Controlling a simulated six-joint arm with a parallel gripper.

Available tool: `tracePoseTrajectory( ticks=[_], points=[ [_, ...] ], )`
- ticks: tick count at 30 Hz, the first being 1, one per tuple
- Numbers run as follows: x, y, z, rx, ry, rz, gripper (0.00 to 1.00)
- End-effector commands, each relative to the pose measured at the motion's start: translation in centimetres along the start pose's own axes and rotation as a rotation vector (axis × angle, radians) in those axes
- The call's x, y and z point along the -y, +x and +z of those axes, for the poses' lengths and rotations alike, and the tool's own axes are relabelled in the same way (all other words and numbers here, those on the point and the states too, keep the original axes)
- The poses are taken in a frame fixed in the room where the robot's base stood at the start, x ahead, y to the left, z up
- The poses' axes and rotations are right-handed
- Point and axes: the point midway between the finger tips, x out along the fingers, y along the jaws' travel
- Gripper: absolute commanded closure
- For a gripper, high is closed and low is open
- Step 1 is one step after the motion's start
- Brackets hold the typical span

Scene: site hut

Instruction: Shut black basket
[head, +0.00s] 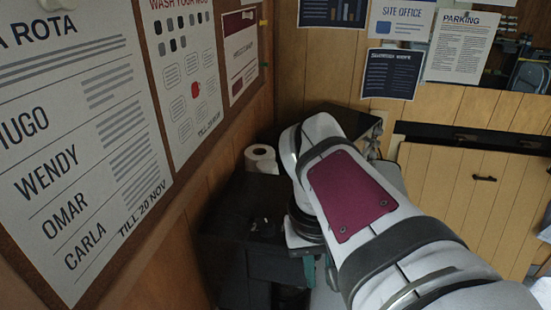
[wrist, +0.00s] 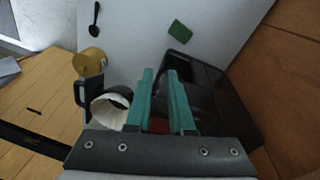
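A black, box-like thing (wrist: 222,98) that looks like the black basket is at the right in the wrist view, partly behind my fingers. Its inside or top is dark and glossy, and I cannot tell how far open it is. In the head view, dark box shapes (head: 240,222) stand in the corner left of my arm; I cannot tell which part is the basket. In the head view my arm hides most of the gripper.
A white roll (head: 261,159) stands by the wall. In the wrist view, a pale surface bears a black spoon (wrist: 95,20), a green piece (wrist: 180,32), a yellow cup-like thing (wrist: 90,62) and a white round-mouthed thing (wrist: 108,108). Wooden walls stand close by.

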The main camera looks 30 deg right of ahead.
Motion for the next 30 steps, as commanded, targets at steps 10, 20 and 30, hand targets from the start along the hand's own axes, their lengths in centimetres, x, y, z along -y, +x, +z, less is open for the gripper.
tracePoseTrajectory(
  ticks=[10, 20, 30],
  points=[
    [-22.9, 3.3, -5.8, -0.201, 0.150, -0.526, 1.00],
    [-29.8, 5.0, -4.4, -0.461, 0.146, -0.574, 1.00],
    [-26.1, 10.5, -7.7, -0.456, 0.147, -0.574, 1.00]
  ],
)
